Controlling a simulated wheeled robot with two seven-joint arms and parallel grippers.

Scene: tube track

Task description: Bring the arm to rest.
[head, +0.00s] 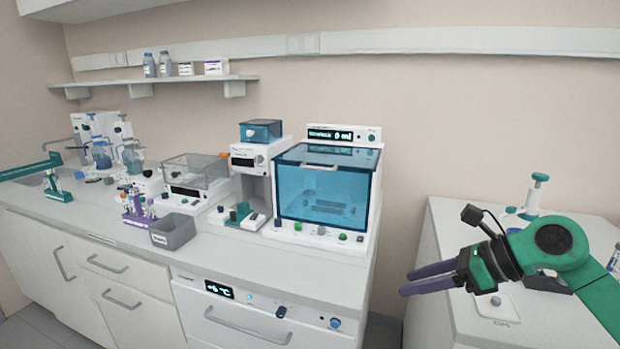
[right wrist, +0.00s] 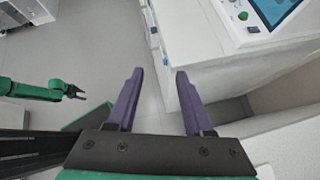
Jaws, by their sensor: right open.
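My right arm (head: 556,245) is green and comes in from the lower right of the head view. Its gripper (head: 404,283) points left, in front of the gap between the long bench and the right-hand counter. A green arm, which looks like my left arm (right wrist: 28,90), shows at the left of the right wrist view. Its small gripper (right wrist: 75,92) hangs over the floor, too small to judge its jaws.
The long bench (head: 260,262) carries a blue-windowed cabinet (head: 323,190), a grey bin (head: 173,231), a purple tube rack (head: 138,212) and other devices. The white right-hand counter (head: 450,215) lies below and behind my right arm. A wall shelf (head: 150,83) holds bottles.

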